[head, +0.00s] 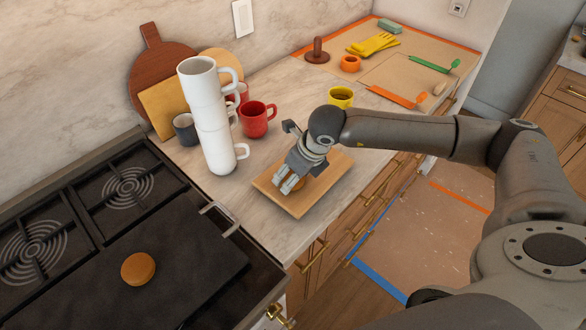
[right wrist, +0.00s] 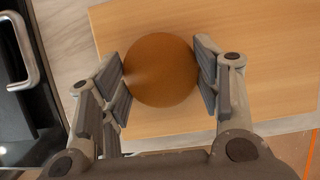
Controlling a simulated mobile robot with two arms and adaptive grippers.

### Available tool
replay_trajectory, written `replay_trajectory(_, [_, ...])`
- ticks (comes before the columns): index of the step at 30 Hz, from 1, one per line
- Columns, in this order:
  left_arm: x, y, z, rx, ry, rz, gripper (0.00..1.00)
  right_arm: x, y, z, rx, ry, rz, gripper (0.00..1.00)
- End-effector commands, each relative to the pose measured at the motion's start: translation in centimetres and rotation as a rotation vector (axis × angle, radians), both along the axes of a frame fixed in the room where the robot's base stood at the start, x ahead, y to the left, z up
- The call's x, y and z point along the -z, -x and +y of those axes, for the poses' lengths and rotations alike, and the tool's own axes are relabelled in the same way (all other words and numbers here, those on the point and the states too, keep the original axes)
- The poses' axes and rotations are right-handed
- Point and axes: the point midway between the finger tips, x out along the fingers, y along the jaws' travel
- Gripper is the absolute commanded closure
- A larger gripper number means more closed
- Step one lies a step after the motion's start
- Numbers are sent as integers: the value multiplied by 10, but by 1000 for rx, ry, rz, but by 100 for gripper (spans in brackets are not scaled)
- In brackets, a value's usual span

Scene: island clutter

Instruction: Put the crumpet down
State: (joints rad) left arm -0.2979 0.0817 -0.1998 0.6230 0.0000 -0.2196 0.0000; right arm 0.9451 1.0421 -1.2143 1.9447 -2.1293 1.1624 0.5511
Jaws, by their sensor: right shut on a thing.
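A round brown crumpet (right wrist: 161,69) is between the finger pads of my right gripper (right wrist: 162,80) in the right wrist view, with both pads against its sides. In the head view the right gripper (head: 290,186) is over a wooden board (head: 321,189) on the counter and mostly hides the crumpet (head: 299,184). The board also shows under the crumpet in the right wrist view (right wrist: 260,40). I cannot tell whether the crumpet touches the board. A second crumpet (head: 138,269) lies on the dark griddle (head: 190,280). My left gripper is not in view.
A tall stack of white mugs (head: 213,120) stands left of the board, close to a red mug (head: 257,119) and a dark mug (head: 186,129). A yellow mug (head: 340,97) is behind my right arm. The griddle handle (head: 219,218) rises near the counter edge.

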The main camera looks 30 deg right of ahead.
Motion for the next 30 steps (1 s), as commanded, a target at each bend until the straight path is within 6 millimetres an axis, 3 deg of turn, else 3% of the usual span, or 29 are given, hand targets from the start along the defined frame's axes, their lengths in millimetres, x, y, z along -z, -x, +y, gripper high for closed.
replay_trajectory(13, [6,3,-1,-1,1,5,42,8,0,1,0,-1,-1,65])
replay_trajectory(14, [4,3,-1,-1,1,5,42,6,0,0,0,-1,-1,38])
replay_trajectory(18, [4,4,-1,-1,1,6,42,5,0,1,0,-1,0,20])
replay_trajectory(30, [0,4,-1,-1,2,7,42,2,0,0,0,0,-1,20])
